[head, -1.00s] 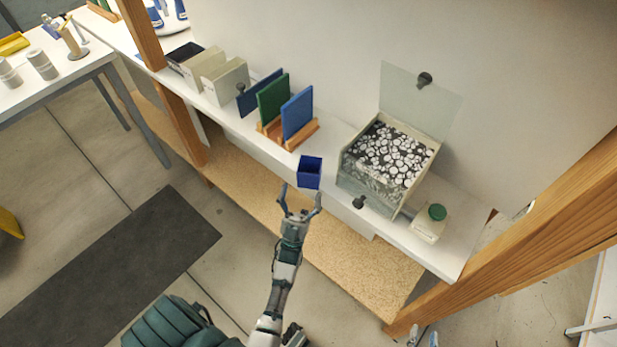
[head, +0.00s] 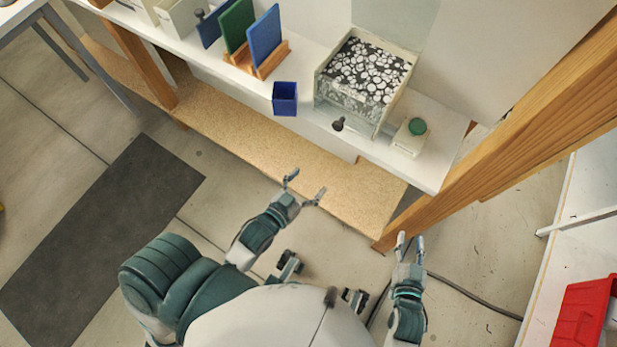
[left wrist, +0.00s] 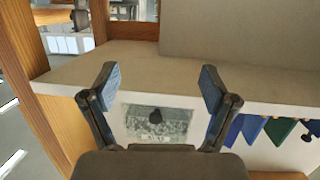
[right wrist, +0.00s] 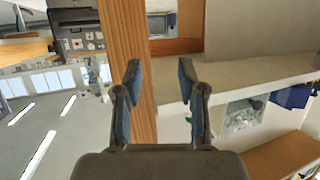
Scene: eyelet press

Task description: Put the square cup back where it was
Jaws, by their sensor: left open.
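The square cup (head: 285,103) is dark blue and open at the top. It stands upright at the front edge of the white shelf, between the card rack and the clear-fronted box. My left gripper (head: 305,188) is open and empty, well in front of the cup and apart from it, over the lower board. Its spread fingers show in the left wrist view (left wrist: 157,85), with nothing between them. My right gripper (head: 411,240) is open and empty, low beside the wooden post. Its parted fingers show in the right wrist view (right wrist: 160,72).
The wooden rack (head: 262,66) holds green and blue panels left of the cup. The box (head: 342,100) of black-and-white discs stands to its right, with a green-topped container (head: 411,136) beyond. A wooden post (head: 440,200) borders the shelf. A lower board (head: 240,138) juts out below.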

